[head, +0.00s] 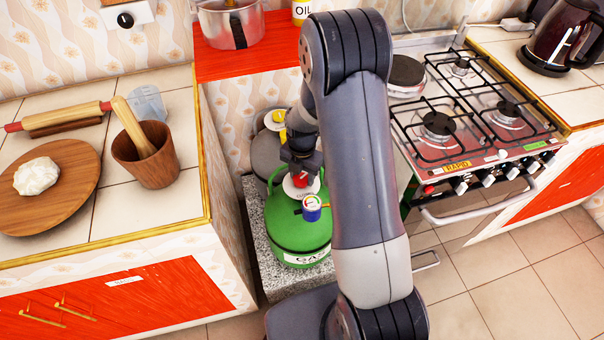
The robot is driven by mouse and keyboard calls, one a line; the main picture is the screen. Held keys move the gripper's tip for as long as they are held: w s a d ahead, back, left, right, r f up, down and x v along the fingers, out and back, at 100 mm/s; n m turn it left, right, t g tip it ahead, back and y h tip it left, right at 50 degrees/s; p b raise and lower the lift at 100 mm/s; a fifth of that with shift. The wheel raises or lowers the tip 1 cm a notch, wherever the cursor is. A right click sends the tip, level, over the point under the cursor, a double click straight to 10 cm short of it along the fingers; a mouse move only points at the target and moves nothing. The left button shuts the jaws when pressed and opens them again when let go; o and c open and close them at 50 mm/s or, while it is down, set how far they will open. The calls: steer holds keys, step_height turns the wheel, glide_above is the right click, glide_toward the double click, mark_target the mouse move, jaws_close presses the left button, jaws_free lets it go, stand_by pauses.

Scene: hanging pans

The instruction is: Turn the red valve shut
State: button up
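The red valve (300,181) sits on top of the green gas bottle (288,228), above a pale round collar. A blue regulator with a round dial (311,206) sticks out at the front of the bottle's top. My gripper (299,169) points down right over the red valve and hides its upper part. I cannot tell whether the fingers touch the valve or how far apart they are. My arm covers the right side of the bottle's surroundings.
A grey bottle (265,152) with a yellow valve (278,116) stands behind the green one. Both stand in a narrow gap between the left counter (85,215) and the stove (475,165). A pot (231,25) stands on the red shelf (270,55) above.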

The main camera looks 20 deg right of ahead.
steer(key=c, duration=0.4)
steer(key=shift+m, duration=0.4)
steer(key=m+b, duration=0.2)
steer(key=m, duration=0.2)
steer(key=shift+m, duration=0.3)
steer(key=m+b, duration=0.1)
steer(key=m, duration=0.5)
steer(key=shift+s, duration=0.15)
steer(key=m+b, duration=0.1)
steer(key=m, duration=0.5)
steer(key=shift+s+m, duration=0.1)
steer(key=shift+m, duration=0.3)
steer(key=m+b, duration=0.1)
steer(key=m, duration=0.4)
steer(key=shift+a+m, duration=0.1)
steer(key=shift+m, duration=0.2)
